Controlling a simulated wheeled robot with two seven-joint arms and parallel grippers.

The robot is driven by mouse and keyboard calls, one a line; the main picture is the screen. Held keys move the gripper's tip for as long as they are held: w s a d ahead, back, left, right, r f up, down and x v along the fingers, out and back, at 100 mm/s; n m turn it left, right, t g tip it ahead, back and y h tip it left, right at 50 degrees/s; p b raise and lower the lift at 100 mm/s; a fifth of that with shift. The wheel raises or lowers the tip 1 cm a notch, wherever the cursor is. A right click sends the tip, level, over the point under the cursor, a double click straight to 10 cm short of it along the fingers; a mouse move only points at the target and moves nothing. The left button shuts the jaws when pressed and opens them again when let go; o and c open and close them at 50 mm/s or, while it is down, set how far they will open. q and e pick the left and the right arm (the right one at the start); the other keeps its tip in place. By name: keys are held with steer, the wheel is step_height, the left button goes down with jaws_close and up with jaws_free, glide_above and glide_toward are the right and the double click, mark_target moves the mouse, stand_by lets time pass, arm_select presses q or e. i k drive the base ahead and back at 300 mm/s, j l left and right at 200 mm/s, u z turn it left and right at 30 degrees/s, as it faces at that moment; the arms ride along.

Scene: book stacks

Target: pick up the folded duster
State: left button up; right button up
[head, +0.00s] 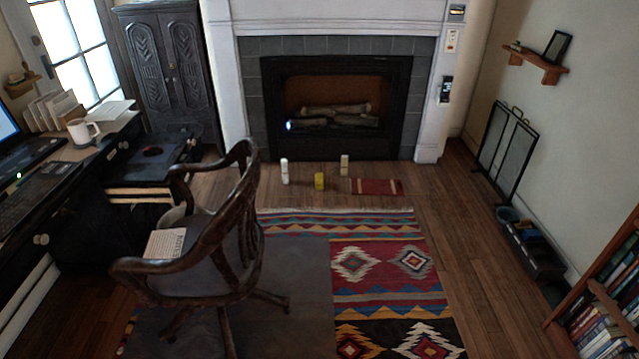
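On the wooden floor before the fireplace lies a flat dark red item (377,187) with pale bands near its ends. Left of it stands a small yellow item (319,181). All are small in the head view, and I cannot tell for sure which is the folded duster. The items stand apart from each other. Neither of my grippers is in view.
A wooden swivel chair (240,215) stands on the patterned rug (390,290), left of centre. A desk (105,145) lines the left side. A bookcase (585,275) and a dark floor tray (535,255) are at the right. The floor right of the rug is clear.

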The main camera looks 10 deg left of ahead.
mark_target(318, 181)
steer(key=i+l, duration=0.2)
steer(key=i, duration=0.65)
steer(key=i+l, duration=0.2)
steer(key=i, duration=0.65)
steer(key=i+l+z, duration=0.1)
steer(key=i, duration=0.7)
steer(key=i+j+u, duration=0.15)
steer(key=i+u, duration=0.2)
steer(key=i, duration=0.25)
steer(key=i+u, duration=0.35)
steer(key=i, duration=0.25)
steer(key=i+l+u, duration=0.15)
steer(key=i+u, duration=0.15)
steer(key=i, duration=0.3)
